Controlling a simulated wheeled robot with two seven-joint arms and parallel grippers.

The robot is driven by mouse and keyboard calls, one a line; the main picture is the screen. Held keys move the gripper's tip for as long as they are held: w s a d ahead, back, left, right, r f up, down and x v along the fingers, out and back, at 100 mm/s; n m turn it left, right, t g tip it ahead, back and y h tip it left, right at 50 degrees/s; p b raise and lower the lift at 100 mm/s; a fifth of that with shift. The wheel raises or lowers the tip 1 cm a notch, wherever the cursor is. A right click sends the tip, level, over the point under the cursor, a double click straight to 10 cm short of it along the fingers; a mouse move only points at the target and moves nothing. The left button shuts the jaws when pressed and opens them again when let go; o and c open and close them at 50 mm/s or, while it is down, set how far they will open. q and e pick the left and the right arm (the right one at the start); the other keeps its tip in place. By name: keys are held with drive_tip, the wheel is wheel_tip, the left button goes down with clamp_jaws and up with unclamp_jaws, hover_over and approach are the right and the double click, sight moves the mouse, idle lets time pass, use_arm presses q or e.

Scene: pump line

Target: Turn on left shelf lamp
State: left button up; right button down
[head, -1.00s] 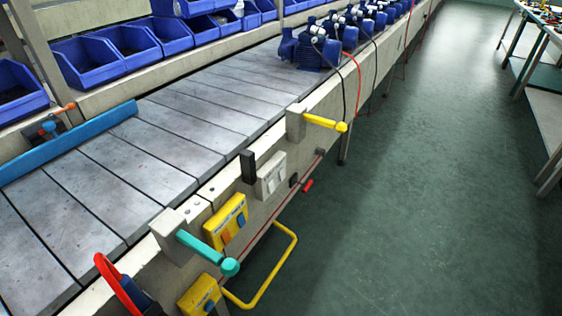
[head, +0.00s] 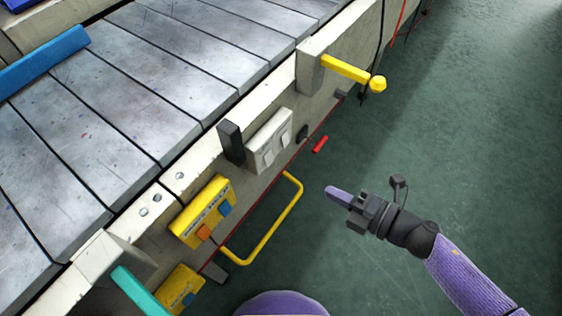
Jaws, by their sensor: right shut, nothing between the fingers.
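A white switch box (head: 269,140) with two pale rocker switches is fixed to the side of the conveyor frame, left of centre in the head view. Which rocker is the left one's lamp switch, and whether either is on, I cannot tell. No shelf lamp is in view. My right gripper (head: 338,194) is shut and empty. It points left over the green floor, to the lower right of the switch box and apart from it. My left gripper is not in view.
A yellow box (head: 202,212) with orange and blue buttons and a second yellow box (head: 176,291) sit lower left. A yellow lever (head: 345,69), teal lever (head: 140,291), yellow rail (head: 268,241) and red handle (head: 320,144) stick out. The floor (head: 460,130) at right is clear.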

sight(271, 162)
drive_tip(key=b+x, duration=0.3)
drive_tip(key=x, duration=1)
drive_tip(key=shift+w+f+b, duration=0.1)
drive_tip(key=shift+w+b, duration=0.05)
drive_tip(key=shift+b, duration=0.2)
drive_tip(key=shift+a, duration=0.15)
